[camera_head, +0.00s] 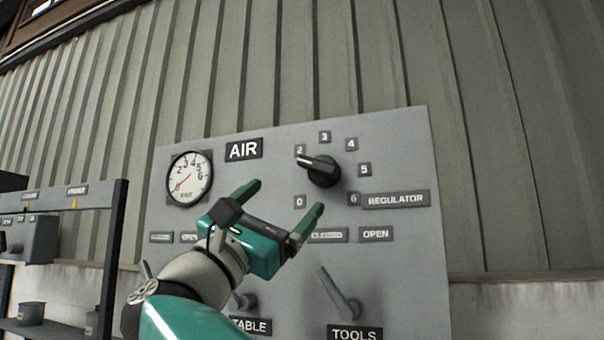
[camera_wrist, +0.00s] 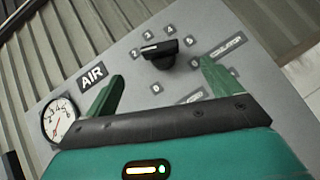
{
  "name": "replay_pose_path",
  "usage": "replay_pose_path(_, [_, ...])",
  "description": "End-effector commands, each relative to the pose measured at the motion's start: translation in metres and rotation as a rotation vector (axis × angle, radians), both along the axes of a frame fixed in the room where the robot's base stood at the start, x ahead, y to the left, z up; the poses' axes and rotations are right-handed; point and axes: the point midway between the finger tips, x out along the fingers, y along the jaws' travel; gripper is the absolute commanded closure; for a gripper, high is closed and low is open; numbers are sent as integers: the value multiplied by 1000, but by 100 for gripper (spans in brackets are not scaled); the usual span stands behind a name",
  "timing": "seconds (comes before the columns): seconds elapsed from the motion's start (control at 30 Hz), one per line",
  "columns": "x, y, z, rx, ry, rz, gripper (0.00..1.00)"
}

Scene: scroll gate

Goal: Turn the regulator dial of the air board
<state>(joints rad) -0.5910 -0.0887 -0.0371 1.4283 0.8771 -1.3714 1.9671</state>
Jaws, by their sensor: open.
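The regulator dial (camera_head: 320,170) is a black knob with a pale pointer line, on the upper right of the grey air board (camera_head: 400,135). Its pointer aims left, close to the 2 mark. Numbered labels ring it. My gripper (camera_head: 286,197) is open and empty, below and left of the dial in the head view. In the wrist view the dial (camera_wrist: 160,52) shows just beyond the gap between the fingers (camera_wrist: 162,72). The dial looks apart from both fingers. The round pressure gauge (camera_head: 189,178) has a red needle pointing to the lower left.
Below the dial are the TOOLS lever (camera_head: 338,294) and a lever above the TABLE label (camera_head: 245,300), partly behind my arm. A dark shelf rack (camera_head: 112,250) stands at left. A corrugated wall (camera_head: 300,60) is behind the board.

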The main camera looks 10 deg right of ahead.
Motion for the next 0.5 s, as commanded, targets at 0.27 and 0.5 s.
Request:
replay_pose_path(0.27, [27,-35,36,-1,0,-6,10])
replay_pose_path(0.5, [47,-60,63,-2,2,-6,10])
